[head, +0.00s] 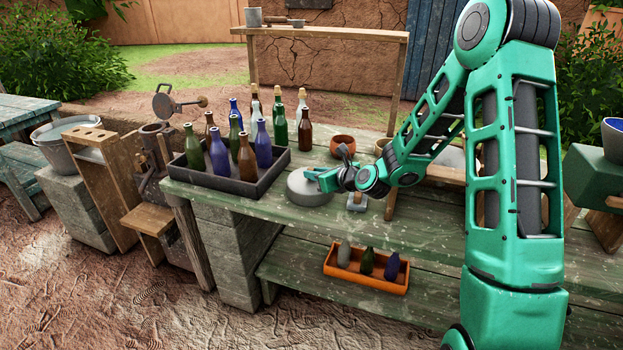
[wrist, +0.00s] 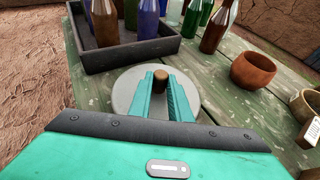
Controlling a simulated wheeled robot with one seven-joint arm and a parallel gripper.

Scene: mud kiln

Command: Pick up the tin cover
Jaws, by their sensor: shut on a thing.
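The tin cover (head: 307,189) is a round grey disc with a raised rim. It is at the middle of the green wooden bench (head: 400,215), just right of the dark bottle tray (head: 258,182). In the wrist view the cover (wrist: 125,93) shows a brown knob (wrist: 160,75) at its centre. My gripper (head: 325,177) reaches in from the right over the cover. In the wrist view my gripper's two teal fingers (wrist: 162,88) are closed in on either side of the knob. Whether the cover touches the bench is hard to tell.
Several bottles stand in the dark tray close to the cover's left. A brown clay bowl (head: 343,143) stands behind it. An orange tray (head: 366,270) with small bottles is on the lower shelf. The bench's front strip is clear.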

